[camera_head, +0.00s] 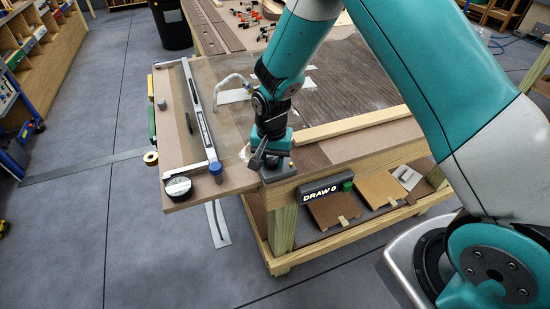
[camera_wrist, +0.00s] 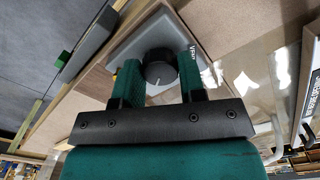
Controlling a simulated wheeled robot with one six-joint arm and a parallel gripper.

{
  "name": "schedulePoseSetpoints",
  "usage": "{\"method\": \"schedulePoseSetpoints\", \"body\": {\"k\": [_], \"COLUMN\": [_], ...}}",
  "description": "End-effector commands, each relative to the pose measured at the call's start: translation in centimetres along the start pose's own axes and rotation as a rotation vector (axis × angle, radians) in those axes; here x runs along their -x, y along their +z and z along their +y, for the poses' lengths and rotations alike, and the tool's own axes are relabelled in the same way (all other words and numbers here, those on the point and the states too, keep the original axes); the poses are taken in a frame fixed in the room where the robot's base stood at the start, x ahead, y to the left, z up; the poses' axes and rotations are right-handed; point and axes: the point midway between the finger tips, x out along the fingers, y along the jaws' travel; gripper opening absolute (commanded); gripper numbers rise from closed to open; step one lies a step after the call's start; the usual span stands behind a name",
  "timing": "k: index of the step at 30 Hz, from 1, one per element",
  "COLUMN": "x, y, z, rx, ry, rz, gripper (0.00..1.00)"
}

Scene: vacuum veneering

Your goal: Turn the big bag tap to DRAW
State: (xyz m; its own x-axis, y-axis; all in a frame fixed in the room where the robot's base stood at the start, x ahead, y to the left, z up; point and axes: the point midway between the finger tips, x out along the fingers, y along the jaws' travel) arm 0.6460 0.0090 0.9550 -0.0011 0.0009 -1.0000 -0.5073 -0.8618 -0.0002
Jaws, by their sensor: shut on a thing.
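The tap is a round black knob (camera_wrist: 158,66) on a grey square plate (camera_wrist: 150,30) in the wrist view. My gripper (camera_wrist: 160,74) is shut on it, with one green finger on each side. A faint pale mark on the knob points toward the gripper's palm. A partly covered label that seems to read VENT sits by the right finger; no DRAW label shows on the plate. In the head view my gripper (camera_head: 265,158) points down at the table's near corner, over the grey plate (camera_head: 278,173), and hides the knob.
A clear bag with a metal closure bar (camera_head: 200,115), a blue knob (camera_head: 215,168) and a round gauge (camera_head: 178,187) lie left of my gripper. A wooden strip (camera_head: 350,124) lies right.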

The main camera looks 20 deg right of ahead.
Motion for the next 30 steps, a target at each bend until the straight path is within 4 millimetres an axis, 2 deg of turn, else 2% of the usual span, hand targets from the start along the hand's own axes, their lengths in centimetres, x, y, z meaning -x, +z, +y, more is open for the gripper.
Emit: {"method": "schedulePoseSetpoints", "body": {"k": [1,13,14,17,26,30], "x": [0.3,0.3,0.3,0.2,0.2,1.4], "y": [-0.5,-0.6,-0.6,-0.5,-0.1,-0.1], "z": [-0.2,-0.2,-0.2,-0.1,-0.2,-0.2], "rx": [-0.008,-0.012,-0.012,-0.011,-0.006,-0.006], "ry": [-0.008,-0.007,-0.007,-0.006,-0.002,-0.004], "rz": [0.016,0.016,0.016,0.013,0.006,0.007], "gripper": [0.14,0.14,0.4,0.62,0.63,0.63]}}
